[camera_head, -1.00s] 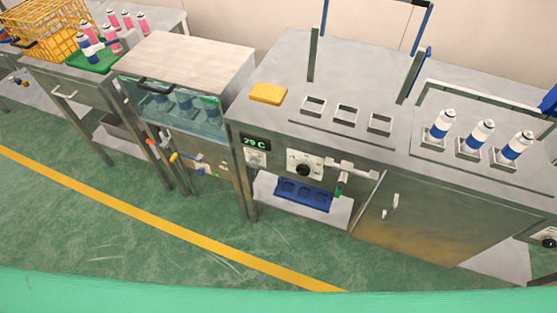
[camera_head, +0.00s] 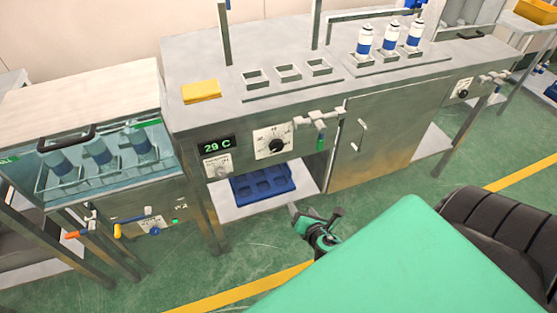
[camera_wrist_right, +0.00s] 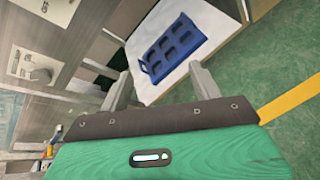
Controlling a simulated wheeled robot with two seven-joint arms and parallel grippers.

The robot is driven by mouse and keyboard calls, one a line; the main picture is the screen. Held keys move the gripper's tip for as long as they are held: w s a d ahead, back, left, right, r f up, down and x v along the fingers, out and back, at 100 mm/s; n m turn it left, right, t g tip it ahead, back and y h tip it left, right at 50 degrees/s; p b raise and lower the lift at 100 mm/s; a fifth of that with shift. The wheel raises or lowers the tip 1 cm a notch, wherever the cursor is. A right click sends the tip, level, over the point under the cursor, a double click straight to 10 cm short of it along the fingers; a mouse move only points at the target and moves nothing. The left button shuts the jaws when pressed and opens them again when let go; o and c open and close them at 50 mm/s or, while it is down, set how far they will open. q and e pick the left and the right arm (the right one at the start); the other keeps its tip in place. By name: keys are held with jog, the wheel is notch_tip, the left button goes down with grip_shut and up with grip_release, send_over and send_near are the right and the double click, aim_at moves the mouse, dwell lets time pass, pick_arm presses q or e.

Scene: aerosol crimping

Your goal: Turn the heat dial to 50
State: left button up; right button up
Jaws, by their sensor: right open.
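The heat dial (camera_head: 275,146) is a black knob on a white scale plate, on the front of the grey metal bench. Its exact setting is too small to read. A green display (camera_head: 216,145) left of it reads 29 C. A smaller white dial plate (camera_head: 217,166) sits under the display. My right gripper (camera_head: 315,212) is below and to the right of the dial, in front of the bench, apart from it. In the right wrist view its two fingers (camera_wrist_right: 158,70) stand wide apart with nothing between them. My left gripper is not in view.
A T-shaped handle with a green grip (camera_head: 320,132) juts out right of the dial. A blue tray (camera_head: 262,184) lies on the low shelf. A water bath with cans (camera_head: 98,158) stands left, with several coloured handles below it. Blue-and-white cans (camera_head: 391,40) stand on the bench top.

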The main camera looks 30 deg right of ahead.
notch_tip(320, 180, up, 14)
jog(key=w+a+r+n+t+b, duration=0.1)
jog(key=a+n+t+b, duration=0.25)
jog(key=n, duration=0.25)
jog(key=t, duration=0.1)
send_near(278, 147)
jog(key=p+x, duration=0.1)
jog(key=x, duration=0.6)
jog(key=shift+r, duration=0.1)
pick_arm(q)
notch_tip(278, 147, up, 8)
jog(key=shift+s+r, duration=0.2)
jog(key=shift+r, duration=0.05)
pick_arm(e)
jog(key=shift+x, duration=0.75)
jog(key=shift+a, duration=0.1)
jog(key=c, duration=1)
